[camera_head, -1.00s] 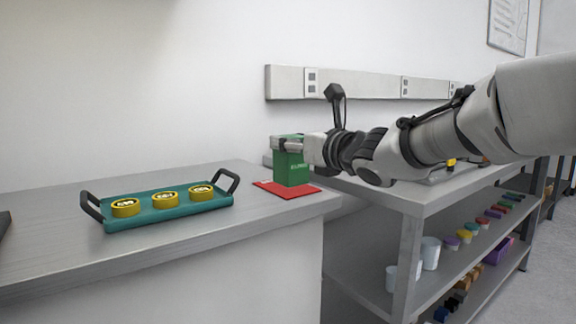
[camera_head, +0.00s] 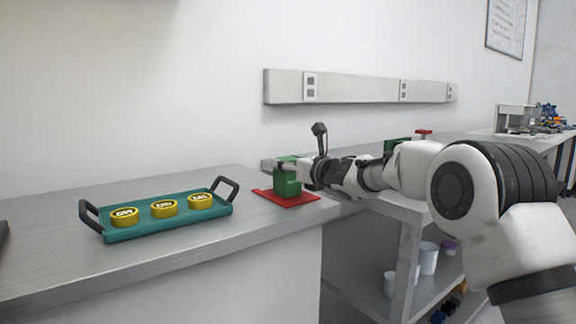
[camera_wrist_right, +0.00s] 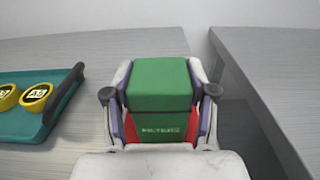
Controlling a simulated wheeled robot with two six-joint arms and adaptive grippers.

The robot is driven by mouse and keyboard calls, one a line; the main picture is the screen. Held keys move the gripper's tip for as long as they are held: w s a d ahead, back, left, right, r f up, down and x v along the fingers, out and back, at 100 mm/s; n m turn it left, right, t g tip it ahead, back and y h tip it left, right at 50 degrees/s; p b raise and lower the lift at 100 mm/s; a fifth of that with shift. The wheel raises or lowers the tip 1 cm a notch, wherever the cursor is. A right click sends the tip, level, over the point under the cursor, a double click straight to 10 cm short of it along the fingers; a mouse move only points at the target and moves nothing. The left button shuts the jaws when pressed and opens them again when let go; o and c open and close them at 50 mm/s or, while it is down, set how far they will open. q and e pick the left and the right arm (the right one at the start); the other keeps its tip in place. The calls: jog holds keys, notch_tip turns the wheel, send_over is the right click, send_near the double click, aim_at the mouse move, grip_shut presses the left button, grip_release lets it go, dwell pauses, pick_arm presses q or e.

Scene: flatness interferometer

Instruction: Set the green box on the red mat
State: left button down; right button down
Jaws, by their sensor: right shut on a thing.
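The green box (camera_head: 287,181) is upright at the red mat (camera_head: 270,194), above its middle. Its base looks to be on the mat or very close to it; I cannot tell if they touch. My right gripper (camera_head: 288,164) is shut on the upper part of the box, coming in from the right. In the right wrist view, the fingers of my right gripper (camera_wrist_right: 160,94) flank the green box (camera_wrist_right: 160,78), and the red mat (camera_wrist_right: 128,124) shows partly behind its lower part. My left gripper is not in view.
A teal tray (camera_head: 150,231) with yellow round pieces (camera_head: 164,208) stands left of the mat on the grey bench (camera_head: 225,237). A gap separates this bench from the shelved table (camera_head: 405,210) on the right. A socket rail (camera_head: 355,89) runs along the wall.

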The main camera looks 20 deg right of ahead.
jog(key=shift+s, duration=0.1)
jog(key=shift+f, duration=0.1)
jog(key=shift+c, duration=1.7)
grip_release()
jog(key=shift+r, duration=0.3)
jog(key=b+v, duration=0.2)
jog(key=v, duration=1)
jog(key=shift+f, duration=0.1)
